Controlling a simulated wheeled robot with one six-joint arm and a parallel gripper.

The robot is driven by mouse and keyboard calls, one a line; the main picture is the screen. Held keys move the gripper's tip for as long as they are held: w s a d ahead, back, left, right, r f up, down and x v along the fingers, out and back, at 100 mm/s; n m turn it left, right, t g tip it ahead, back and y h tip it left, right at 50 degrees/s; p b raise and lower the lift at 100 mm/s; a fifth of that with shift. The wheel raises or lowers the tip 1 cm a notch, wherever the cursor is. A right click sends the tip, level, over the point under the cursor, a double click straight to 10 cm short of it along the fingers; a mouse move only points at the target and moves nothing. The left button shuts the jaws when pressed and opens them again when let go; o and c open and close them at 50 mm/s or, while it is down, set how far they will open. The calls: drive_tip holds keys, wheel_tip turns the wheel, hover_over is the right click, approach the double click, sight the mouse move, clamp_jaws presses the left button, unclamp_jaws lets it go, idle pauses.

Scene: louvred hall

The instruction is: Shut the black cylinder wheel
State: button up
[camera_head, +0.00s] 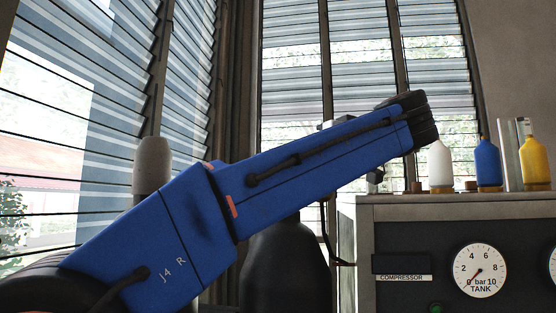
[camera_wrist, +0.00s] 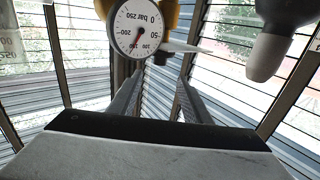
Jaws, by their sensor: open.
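The black cylinder (camera_head: 285,268) stands behind my blue arm in the head view; only its shoulder and upper body show. Its top is hidden by my arm, and I cannot make out its wheel in either view. In the wrist view a round white gauge (camera_wrist: 138,36), marked in bar up to 250, appears upside down beside yellow-brass fittings (camera_wrist: 169,14). A small dark part (camera_wrist: 160,56) sits next to it. My gripper (camera_wrist: 158,84) is open, its two grey fingers pointing towards the gauge with nothing seen between them.
A grey-topped post (camera_head: 152,165) stands left of my arm; a grey rounded thing (camera_wrist: 270,45) is at upper right in the wrist view. A compressor cabinet (camera_head: 450,213) with a tank gauge (camera_head: 479,270) carries white (camera_head: 440,167), blue (camera_head: 487,164) and yellow (camera_head: 535,164) bottles. Louvred windows lie behind.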

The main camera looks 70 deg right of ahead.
drive_tip(key=shift+x, duration=8.65)
drive_tip(key=shift+s, duration=0.1)
drive_tip(key=c, duration=1)
